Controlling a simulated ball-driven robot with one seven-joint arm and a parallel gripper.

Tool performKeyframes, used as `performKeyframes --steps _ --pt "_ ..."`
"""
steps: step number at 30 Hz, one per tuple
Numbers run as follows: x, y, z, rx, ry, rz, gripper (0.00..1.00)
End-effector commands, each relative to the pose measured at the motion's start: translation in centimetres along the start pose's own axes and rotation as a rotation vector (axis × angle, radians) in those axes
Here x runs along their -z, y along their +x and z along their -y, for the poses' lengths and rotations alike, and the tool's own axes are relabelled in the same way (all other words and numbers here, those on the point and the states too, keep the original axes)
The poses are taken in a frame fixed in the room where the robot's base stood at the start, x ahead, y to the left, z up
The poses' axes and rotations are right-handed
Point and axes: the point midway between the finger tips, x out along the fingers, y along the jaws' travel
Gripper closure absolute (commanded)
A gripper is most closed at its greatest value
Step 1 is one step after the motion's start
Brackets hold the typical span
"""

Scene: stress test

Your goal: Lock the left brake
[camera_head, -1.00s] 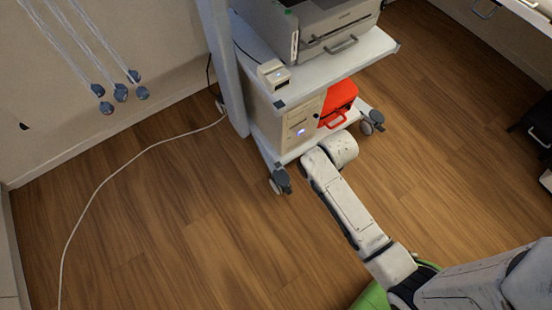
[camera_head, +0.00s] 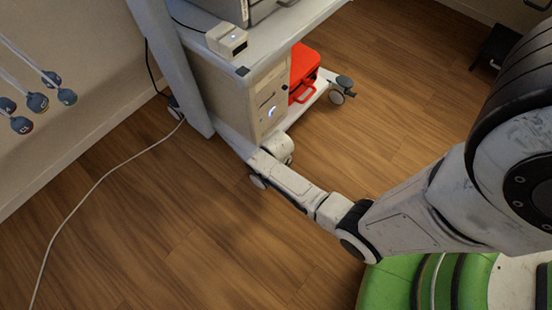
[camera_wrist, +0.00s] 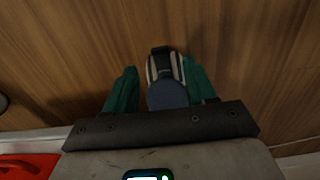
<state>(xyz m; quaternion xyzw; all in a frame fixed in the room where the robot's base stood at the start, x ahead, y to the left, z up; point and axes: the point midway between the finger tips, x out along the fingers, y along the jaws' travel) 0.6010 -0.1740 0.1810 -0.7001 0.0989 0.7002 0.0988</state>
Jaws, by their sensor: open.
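In the wrist view, a caster (camera_wrist: 165,68) with a blue-grey brake pedal (camera_wrist: 167,96) sits between the two green fingers of my gripper (camera_wrist: 161,70). The fingers are open, one on each side of the caster; I cannot tell whether they touch it. In the head view, the cart's left front caster (camera_head: 258,182) shows only in part beside my arm, and my fingers are hidden there. The right front caster (camera_head: 342,91) is in full view with its pedal.
A white cable (camera_head: 104,180) curves over the wooden floor on the left. The floor right of the cart is largely clear.

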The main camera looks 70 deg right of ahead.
Motion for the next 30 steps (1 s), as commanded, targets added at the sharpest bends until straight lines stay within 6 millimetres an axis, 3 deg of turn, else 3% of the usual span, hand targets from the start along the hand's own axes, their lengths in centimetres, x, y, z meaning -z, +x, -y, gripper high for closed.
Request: performKeyframes --steps 1,3,12,25,30 --pt "0.0 1.7 0.0 0.0 0.0 0.002 0.45" --pt "0.0 2.9 0.0 0.0 0.0 0.001 0.45" --pt "0.0 6.3 0.0 0.0 0.0 0.0 0.45" --pt "0.0 6.7 0.0 0.0 0.0 0.0 0.46" --pt "0.0 6.7 0.0 0.0 0.0 0.0 0.62"
